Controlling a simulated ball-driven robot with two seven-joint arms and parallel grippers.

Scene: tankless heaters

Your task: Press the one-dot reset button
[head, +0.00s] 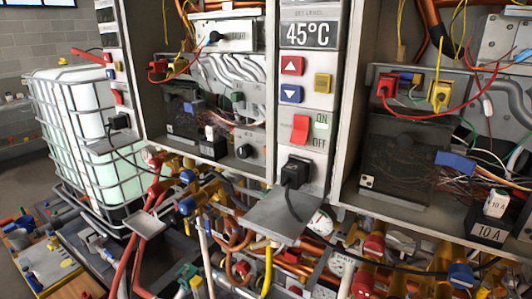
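Neither of my grippers shows in the head view. A red rocker switch (300,129) sits beside the ON and OFF labels. A dark box (405,155) in the right cabinet has a small white label (366,181) with dark marks. I cannot tell which button bears one dot.
Open cabinets with loose coloured wires flank the panel. A black plug (296,171) and grey shelf plate (285,213) are below it. Pipes and valves crowd the bottom. A caged white tank (85,125) stands left. A fuse marked 10 A (496,204) is at right.

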